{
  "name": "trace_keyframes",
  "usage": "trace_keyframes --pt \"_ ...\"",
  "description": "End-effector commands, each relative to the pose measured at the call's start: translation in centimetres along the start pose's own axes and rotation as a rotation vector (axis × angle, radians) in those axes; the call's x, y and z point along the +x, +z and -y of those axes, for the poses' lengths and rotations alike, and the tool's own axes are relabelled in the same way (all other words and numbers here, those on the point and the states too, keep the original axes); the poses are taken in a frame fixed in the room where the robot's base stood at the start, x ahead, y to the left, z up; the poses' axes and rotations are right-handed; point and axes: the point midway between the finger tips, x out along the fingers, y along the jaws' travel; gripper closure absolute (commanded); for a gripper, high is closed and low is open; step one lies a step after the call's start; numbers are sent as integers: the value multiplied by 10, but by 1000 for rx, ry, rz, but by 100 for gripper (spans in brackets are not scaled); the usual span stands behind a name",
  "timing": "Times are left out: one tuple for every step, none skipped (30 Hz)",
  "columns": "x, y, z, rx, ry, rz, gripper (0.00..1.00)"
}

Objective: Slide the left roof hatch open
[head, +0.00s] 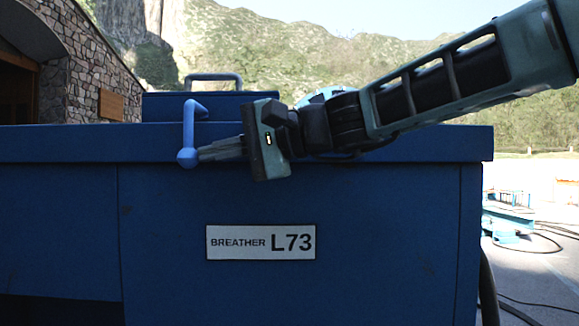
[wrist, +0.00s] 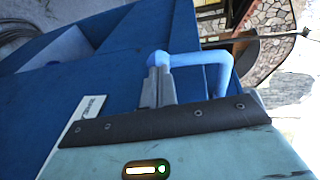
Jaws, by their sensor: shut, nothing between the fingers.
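A blue cabinet (head: 300,200) fills the head view, with a flat overhanging top edge. A light-blue bent handle (head: 188,125) stands at its upper left, with a rounded lower end; it also shows in the wrist view (wrist: 215,60). My gripper (head: 203,153) reaches in from the right with its fingers shut and empty. The fingertips lie at the handle's rounded end, at or against it; contact is unclear. In the wrist view my gripper (wrist: 158,72) overlaps the handle's near end. I cannot tell where the left roof hatch's edges run.
A raised blue box (head: 160,107) with a grey bar handle (head: 213,77) stands on the roof behind. A white plate (head: 260,242) reads BREATHER L73. A stone building (head: 100,60) is at left. Cables (head: 530,312) lie on the ground at right.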

Motion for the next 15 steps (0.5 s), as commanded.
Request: trace_keyframes --pt "18 4 0 0 0 7 100" --pt "27 6 2 1 1 6 100" --pt "38 8 5 1 0 5 100" --pt "46 10 7 1 1 6 100" --pt "54 11 9 2 1 5 100" --pt "64 13 12 1 1 4 100" --pt "71 15 13 2 1 5 100" --pt "78 16 15 2 1 4 100" --pt "86 17 17 2 1 3 100" --pt "92 18 18 3 1 3 100" --pt "97 20 19 3 1 4 100" --pt "103 20 20 1 2 2 100" --pt "107 21 21 2 2 2 100" --pt "111 22 22 2 1 2 100" --pt "116 23 23 2 1 1 100"
